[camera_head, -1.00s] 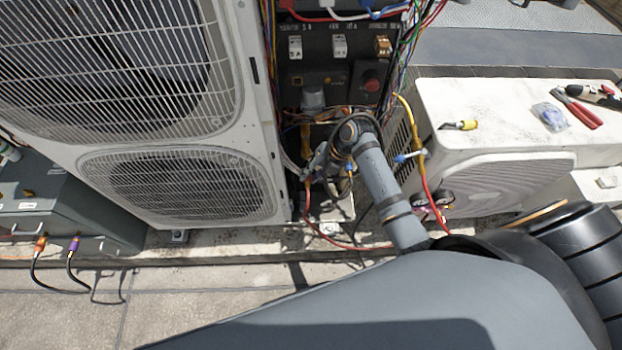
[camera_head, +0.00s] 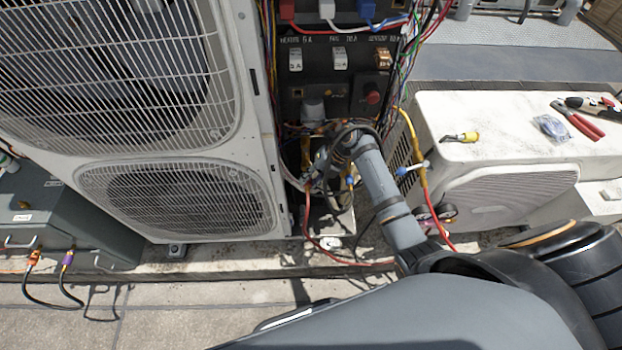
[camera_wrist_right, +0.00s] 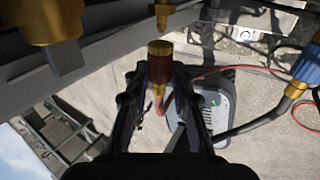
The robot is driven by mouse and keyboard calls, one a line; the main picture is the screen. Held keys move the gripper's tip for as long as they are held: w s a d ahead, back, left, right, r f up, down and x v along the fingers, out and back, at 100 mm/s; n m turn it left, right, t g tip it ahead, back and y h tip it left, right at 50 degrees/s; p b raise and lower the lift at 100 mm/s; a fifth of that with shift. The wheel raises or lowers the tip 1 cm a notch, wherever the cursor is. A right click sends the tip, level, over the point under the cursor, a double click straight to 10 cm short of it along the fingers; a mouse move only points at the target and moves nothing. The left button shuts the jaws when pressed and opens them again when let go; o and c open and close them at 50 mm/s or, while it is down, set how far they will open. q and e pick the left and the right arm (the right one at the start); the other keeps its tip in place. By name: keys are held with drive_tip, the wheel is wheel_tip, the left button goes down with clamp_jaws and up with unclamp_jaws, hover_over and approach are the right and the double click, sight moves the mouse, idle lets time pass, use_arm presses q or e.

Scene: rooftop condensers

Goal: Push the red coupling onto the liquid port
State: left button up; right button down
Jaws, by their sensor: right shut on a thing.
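The red coupling (camera_wrist_right: 160,68), a short cylinder with a brass-coloured top rim, stands between the fingers of my right gripper (camera_wrist_right: 161,80) in the right wrist view. The gripper is shut on it, and a red hose runs below it. A small brass port (camera_wrist_right: 162,12), apparently the liquid port, is just above the coupling in the picture, roughly in line with it. A narrow gap shows between them. In the head view my right gripper (camera_head: 322,172) is at the lower part of the open condenser bay; the coupling and port cannot be made out there. My left gripper is not in view.
A larger brass fitting (camera_wrist_right: 48,20) is at the upper left of the wrist view. Loose wires (camera_head: 405,75) hang beside the bay. A white unit (camera_head: 480,125) with tools stands to the right.

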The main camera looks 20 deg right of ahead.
idle(0.5)
drive_tip(key=shift+w+d, duration=0.1)
drive_tip(key=shift+w, duration=0.2)
drive_tip(key=shift+w+d+b, duration=0.15)
drive_tip(key=shift+w+b, duration=0.3)
drive_tip(key=shift+w, duration=0.1)
drive_tip(key=shift+w+d+b, duration=0.15)
drive_tip(key=shift+w+b, duration=0.25)
drive_tip(key=shift+w, duration=0.1)
idle(1.1)
drive_tip(key=c, duration=1.1)
unclamp_jaws()
drive_tip(key=shift+o, duration=0.2)
